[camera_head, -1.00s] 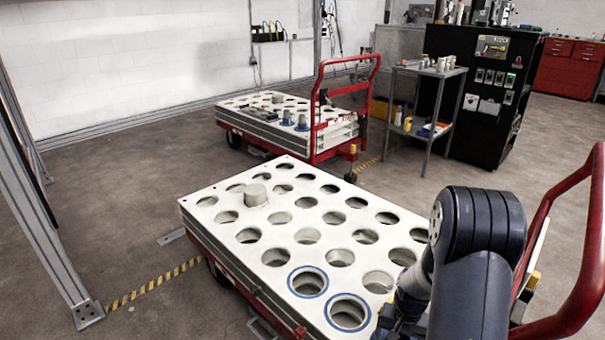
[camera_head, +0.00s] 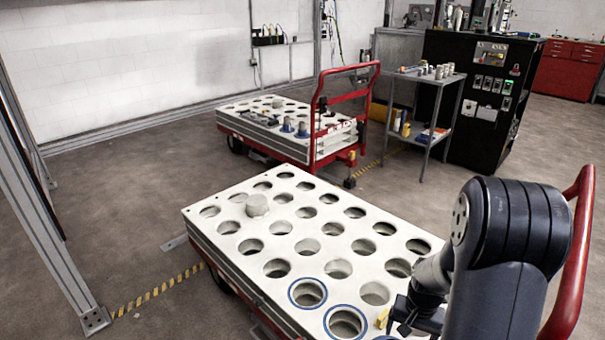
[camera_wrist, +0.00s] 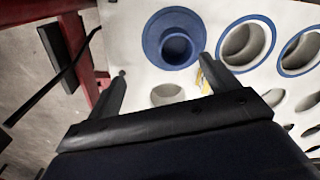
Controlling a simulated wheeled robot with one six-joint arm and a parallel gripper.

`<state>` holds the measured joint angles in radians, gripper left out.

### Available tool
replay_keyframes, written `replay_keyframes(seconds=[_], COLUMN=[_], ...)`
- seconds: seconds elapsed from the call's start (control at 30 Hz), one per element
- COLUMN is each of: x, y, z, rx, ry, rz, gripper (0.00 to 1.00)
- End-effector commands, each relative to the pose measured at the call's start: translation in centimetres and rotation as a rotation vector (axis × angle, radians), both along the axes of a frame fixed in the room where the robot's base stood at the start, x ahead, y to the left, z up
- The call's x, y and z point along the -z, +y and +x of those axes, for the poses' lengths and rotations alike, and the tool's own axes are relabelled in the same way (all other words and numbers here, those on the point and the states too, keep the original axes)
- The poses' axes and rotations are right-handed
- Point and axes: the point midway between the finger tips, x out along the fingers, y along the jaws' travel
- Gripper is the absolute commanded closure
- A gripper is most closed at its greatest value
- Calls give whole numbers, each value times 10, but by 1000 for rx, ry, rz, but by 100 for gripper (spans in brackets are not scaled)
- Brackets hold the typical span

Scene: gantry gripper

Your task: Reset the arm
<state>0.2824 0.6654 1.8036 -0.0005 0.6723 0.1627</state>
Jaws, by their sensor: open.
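My gripper (camera_wrist: 162,68) is open, with its two black fingers spread apart over the cart top and nothing between them. In the head view my gripper (camera_head: 408,318) is partly seen low at the right, beside the near cart's white top. A blue flanged part (camera_wrist: 175,48) with a round raised middle sits on the white top, just beyond the fingertips in the wrist view. My dark arm covers the cart's right corner in the head view.
A second cart (camera_head: 290,148), a small shelf table (camera_head: 440,79) and a black cabinet (camera_head: 474,135) stand farther back.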

Motion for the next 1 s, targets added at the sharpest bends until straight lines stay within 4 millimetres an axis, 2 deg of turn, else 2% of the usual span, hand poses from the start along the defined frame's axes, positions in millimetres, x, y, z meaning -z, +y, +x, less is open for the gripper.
replay_keyframes(seconds=[0.2, 0.67, 1.0], x=[-13, -15, -31], y=[-5, -4, 15], z=[-12, -14, -23], rx=[28, 31, -2], ry=[0, 0, 12], rz=[0, 1, 20], gripper=[18, 18, 18])
